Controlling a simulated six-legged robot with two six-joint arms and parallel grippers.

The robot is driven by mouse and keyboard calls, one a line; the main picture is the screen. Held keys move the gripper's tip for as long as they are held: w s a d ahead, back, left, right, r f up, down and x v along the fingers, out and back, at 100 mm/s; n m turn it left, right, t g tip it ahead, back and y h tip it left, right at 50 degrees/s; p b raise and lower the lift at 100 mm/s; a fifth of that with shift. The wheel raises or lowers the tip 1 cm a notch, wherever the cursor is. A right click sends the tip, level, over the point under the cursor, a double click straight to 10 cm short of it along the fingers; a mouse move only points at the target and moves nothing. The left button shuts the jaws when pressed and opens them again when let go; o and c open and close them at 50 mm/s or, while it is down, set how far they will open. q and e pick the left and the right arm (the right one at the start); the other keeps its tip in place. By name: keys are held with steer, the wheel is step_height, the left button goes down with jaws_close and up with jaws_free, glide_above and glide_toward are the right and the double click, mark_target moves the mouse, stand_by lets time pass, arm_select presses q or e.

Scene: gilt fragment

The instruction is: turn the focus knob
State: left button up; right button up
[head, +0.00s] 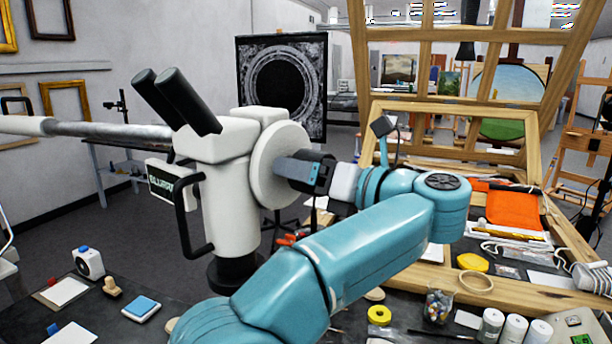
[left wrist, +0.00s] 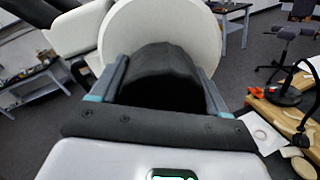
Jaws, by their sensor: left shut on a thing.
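The microscope (head: 225,185) is white with two black eyepieces and stands upright on the dark table. A large pale disc (head: 268,150) sits on its right side; the disc also shows in the left wrist view (left wrist: 195,28). My left gripper (head: 290,170) reaches the disc from the right. In the left wrist view its two fingers are on either side of a dark round knob (left wrist: 165,68), which looks like the focus knob, and are shut on it. In the head view the gripper mostly hides the knob. My right gripper is not in view.
A wooden frame (head: 450,278) with an orange cloth (head: 513,210) lies at the right. A blue-topped pad (head: 141,307) lies at front left. A pale arm sticks out left from the microscope.

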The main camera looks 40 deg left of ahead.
arm_select(q)
steer(key=shift+m, duration=0.8)
steer(key=o, duration=1)
steer(key=shift+a, duration=0.1)
